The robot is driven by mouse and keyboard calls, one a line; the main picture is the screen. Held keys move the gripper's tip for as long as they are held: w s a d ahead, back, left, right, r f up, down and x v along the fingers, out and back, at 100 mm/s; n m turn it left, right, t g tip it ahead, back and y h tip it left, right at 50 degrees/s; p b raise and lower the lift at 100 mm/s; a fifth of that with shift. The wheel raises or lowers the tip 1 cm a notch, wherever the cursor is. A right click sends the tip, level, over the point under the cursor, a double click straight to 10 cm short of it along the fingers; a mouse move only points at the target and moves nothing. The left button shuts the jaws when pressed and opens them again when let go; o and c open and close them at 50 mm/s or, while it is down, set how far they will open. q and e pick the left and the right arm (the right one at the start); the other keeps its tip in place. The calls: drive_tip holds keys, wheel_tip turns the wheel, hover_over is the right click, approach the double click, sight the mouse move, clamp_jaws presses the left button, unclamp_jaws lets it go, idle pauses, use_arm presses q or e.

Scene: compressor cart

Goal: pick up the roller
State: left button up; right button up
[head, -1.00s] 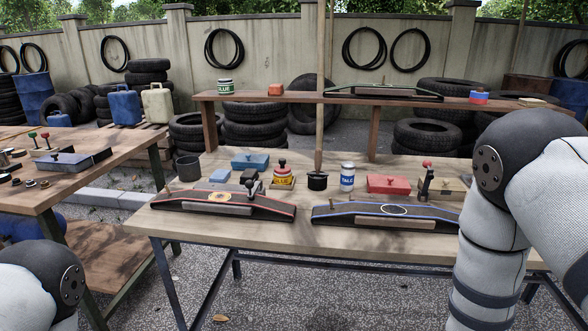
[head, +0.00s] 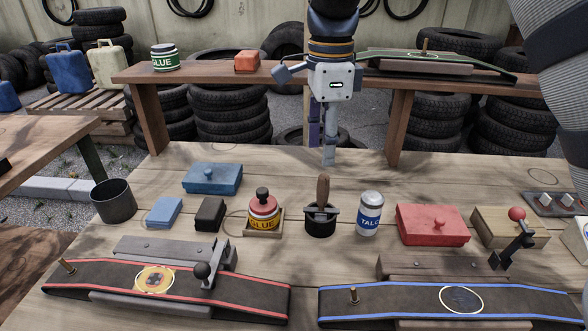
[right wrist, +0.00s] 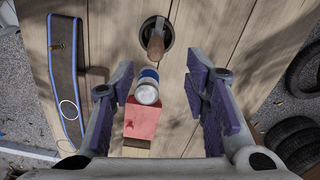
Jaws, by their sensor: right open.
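The roller (head: 322,191) shows as a brown wooden handle standing upright in a round black holder (head: 321,224) in the middle of the table. Its lower end is hidden in the holder. It also shows near the top of the right wrist view (right wrist: 156,44). My right gripper (head: 322,147) points down, behind and above the roller in the head view, apart from it. In the right wrist view its two fingers (right wrist: 159,78) are spread wide with nothing held. The roller handle lies beyond the gap between the fingertips. My left gripper is out of view.
A talc can (head: 369,214) stands close right of the holder, a glue tin (head: 263,212) left. A red box (head: 432,225) and a small lever (head: 512,240) are farther right. Two belts, red-edged (head: 110,281) and blue-edged (head: 405,298), lie in front. A shelf (head: 210,78) runs behind.

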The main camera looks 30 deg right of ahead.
hover_over(322, 196)
drive_tip(key=f, duration=0.4)
drive_tip(key=shift+d+f, duration=0.3)
drive_tip(key=shift+f, duration=0.1)
drive_tip(key=f, duration=0.7)
drive_tip(key=shift+w, duration=0.4)
drive_tip(key=shift+r, duration=0.1)
clamp_jaws()
